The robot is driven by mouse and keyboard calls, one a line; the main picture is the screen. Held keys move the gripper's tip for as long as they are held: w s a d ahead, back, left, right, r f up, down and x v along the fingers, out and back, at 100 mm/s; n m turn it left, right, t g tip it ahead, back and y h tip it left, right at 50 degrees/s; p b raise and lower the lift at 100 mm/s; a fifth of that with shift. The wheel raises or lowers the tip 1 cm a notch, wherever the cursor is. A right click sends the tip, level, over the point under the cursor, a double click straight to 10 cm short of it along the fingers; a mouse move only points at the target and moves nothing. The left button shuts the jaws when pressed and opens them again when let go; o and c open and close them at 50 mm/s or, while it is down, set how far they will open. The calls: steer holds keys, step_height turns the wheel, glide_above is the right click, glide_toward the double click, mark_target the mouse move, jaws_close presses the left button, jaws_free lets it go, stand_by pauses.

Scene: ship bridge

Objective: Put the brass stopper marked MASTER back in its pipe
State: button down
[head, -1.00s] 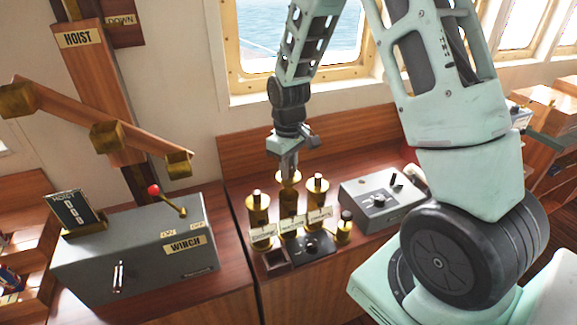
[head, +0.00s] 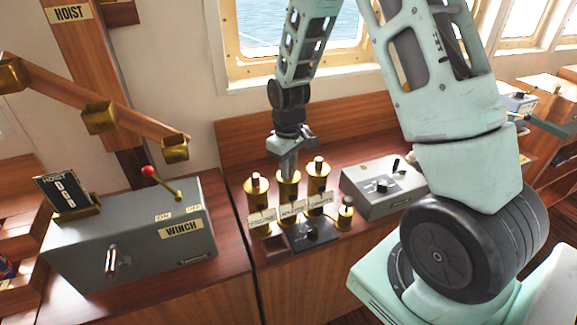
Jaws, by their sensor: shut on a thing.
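Three brass pipes stand in a row on the wooden console.
A small brass piece (head: 345,214) stands right of the labels, by a dark plate (head: 312,235). A grey control box (head: 384,187) is to the right. The grey winch box (head: 130,240) with its red-knobbed lever (head: 160,182) is at left.

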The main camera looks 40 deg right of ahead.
steer(key=c, duration=1.2)
jaws_free()
steer(key=shift+r, duration=0.1)
step_height(320, 180, up, 17)
steer(key=b, duration=0.2)
steer(key=shift+r, duration=0.15)
